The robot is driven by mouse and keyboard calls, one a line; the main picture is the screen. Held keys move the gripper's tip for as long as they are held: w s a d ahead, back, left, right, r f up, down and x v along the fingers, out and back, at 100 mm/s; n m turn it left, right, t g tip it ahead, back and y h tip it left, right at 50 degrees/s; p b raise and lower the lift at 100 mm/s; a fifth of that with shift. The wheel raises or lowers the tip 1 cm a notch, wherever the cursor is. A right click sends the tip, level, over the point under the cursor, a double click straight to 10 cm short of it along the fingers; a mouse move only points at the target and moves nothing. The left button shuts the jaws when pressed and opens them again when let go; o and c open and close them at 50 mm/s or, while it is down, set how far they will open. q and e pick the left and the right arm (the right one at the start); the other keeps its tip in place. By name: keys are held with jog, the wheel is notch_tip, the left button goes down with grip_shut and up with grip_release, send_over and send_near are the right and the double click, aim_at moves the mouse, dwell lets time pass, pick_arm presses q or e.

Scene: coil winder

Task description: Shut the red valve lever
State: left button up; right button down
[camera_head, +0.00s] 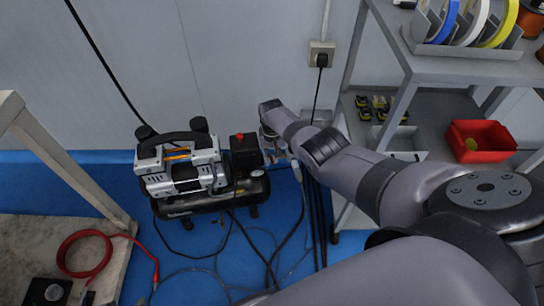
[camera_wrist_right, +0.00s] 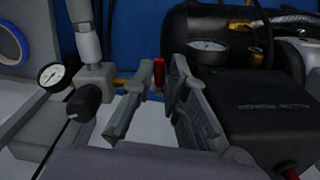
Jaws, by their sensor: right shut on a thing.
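The red valve lever (camera_wrist_right: 159,73) shows in the right wrist view as a small upright red piece between my fingertips. My right gripper (camera_wrist_right: 164,76) is shut on it, with one finger on each side. In the head view my right gripper (camera_head: 273,153) is at the right end of the compressor (camera_head: 180,168), beside its black box (camera_head: 244,155). The lever cannot be made out in the head view. My left gripper is in neither view.
The wrist view shows a pressure gauge (camera_wrist_right: 52,74) and black knob (camera_wrist_right: 84,103) at left, and another gauge (camera_wrist_right: 207,45) near the tank. Cables and hoses (camera_head: 235,245) lie on the blue floor. A shelf unit (camera_head: 470,70) with a red bin (camera_head: 482,154) stands at right.

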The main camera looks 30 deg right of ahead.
aim_at(272, 159)
jog(key=shift+d+r, duration=0.1)
jog(key=shift+d, duration=0.15)
jog(key=c, duration=1.8)
grip_release()
jog(key=shift+o, duration=0.7)
jog(key=shift+a, duration=0.15)
notch_tip(272, 159, up, 12)
